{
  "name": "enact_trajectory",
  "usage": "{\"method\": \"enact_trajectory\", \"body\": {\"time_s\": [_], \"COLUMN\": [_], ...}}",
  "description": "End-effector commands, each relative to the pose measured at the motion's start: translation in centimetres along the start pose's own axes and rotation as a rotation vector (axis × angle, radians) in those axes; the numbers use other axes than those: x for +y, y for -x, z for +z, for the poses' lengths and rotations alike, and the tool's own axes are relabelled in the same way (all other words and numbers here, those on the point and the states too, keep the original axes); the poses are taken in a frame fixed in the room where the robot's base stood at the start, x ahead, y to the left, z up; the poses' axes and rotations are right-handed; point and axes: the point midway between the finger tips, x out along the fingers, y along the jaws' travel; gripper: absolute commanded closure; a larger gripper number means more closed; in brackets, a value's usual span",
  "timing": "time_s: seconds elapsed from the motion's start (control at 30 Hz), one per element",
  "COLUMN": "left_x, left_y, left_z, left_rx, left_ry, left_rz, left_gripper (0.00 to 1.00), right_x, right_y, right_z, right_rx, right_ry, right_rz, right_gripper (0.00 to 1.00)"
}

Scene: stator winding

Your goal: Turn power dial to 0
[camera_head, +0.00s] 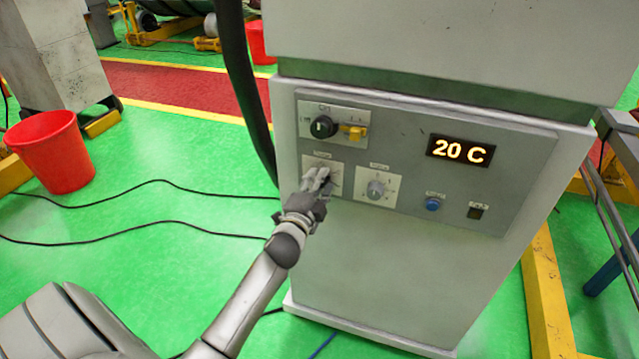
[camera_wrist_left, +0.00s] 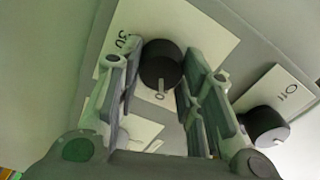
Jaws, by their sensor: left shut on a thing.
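The grey control panel (camera_head: 410,115) is on the front of a light grey cabinet. My left gripper (camera_head: 318,180) is at the lower left dial of the panel, whose white label plate (camera_head: 322,161) shows above the fingers. In the left wrist view the dark round knob (camera_wrist_left: 160,66), with a light pointer mark, sits between the two fingers of my left gripper (camera_wrist_left: 163,55), which are shut on it. In the head view the fingers hide this knob, and its label is too blurred to read. My right gripper is not in view.
A second dial (camera_head: 376,188) is just right of the gripper. A black rotary switch (camera_head: 323,127) and yellow lever (camera_head: 354,132) are above. A display (camera_head: 461,151) reads 20 C. A blue button (camera_head: 432,204) is lower right. A red bucket (camera_head: 50,152) stands left.

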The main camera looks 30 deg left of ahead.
Motion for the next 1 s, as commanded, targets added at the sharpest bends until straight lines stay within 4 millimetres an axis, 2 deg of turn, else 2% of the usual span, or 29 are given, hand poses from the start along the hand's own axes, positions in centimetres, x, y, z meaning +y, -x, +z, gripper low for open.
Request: {"method": "enact_trajectory", "body": {"time_s": [0.6,1.0], "left_x": [-0.2,-0.2], "left_y": [0.0,0.0], "left_z": [0.1,0.2], "left_rx": [-0.004,-0.004], "left_ry": [0.587,0.903], "left_rz": [0.003,0.003], "left_gripper": [0.89,0.89], "right_x": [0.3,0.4], "right_y": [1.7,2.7], "right_z": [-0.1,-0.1], "right_rx": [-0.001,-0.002], "right_ry": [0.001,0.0], "right_rz": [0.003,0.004], "right_gripper": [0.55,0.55]}}
